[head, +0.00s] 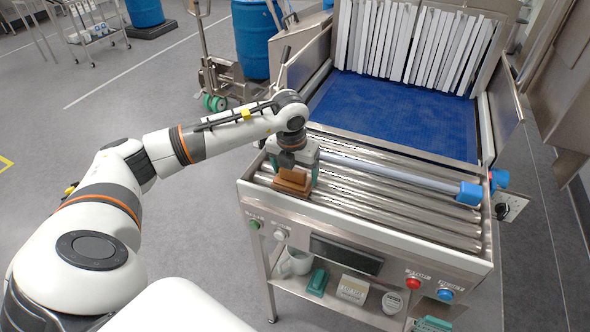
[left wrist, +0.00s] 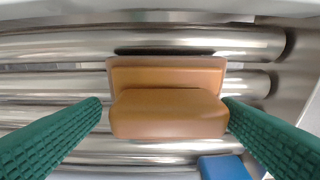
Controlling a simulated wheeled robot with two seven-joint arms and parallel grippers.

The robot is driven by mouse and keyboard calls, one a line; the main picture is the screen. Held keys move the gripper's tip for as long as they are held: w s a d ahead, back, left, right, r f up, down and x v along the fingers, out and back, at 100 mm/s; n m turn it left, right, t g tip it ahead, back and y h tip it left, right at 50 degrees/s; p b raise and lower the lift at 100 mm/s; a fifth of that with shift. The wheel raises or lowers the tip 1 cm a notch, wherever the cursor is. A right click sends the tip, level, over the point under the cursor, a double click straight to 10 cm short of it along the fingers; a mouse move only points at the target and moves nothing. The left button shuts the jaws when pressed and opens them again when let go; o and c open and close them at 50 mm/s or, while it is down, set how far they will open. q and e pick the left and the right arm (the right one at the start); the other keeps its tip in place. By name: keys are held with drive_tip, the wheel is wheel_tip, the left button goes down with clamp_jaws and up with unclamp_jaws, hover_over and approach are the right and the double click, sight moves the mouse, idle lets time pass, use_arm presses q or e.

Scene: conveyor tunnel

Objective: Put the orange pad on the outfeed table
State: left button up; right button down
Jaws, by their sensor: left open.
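The orange pad (head: 291,183) has a lighter slab under a thicker block-shaped upper part. It sits at the left end of the steel roller table (head: 430,222), seemingly resting on the rollers. My left gripper (head: 293,178) is open and low over the pad, pointing down. In the left wrist view the pad (left wrist: 168,115) lies between the two green ridged fingers. The left finger stands a little apart from the pad; the right finger is very close to its edge, and I cannot tell if it touches.
A long rod with blue ends (head: 468,193) lies across the rollers. Behind the rollers are a blue belt (head: 400,110) and white strip curtain (head: 420,45). Buttons (head: 413,284) line the front panel. A shelf below holds several small items. A trolley (head: 222,78) stands back left.

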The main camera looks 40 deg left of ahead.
sight(293, 184)
use_arm(q)
drive_tip(key=shift+r+b, duration=0.3)
drive_tip(key=shift+r, duration=0.2)
wheel_tip(293, 184, up, 11)
drive_tip(key=s+b, duration=0.1)
drive_tip(key=b, duration=0.1)
drive_tip(key=shift+s+d, duration=0.25)
drive_tip(key=shift+s, duration=0.15)
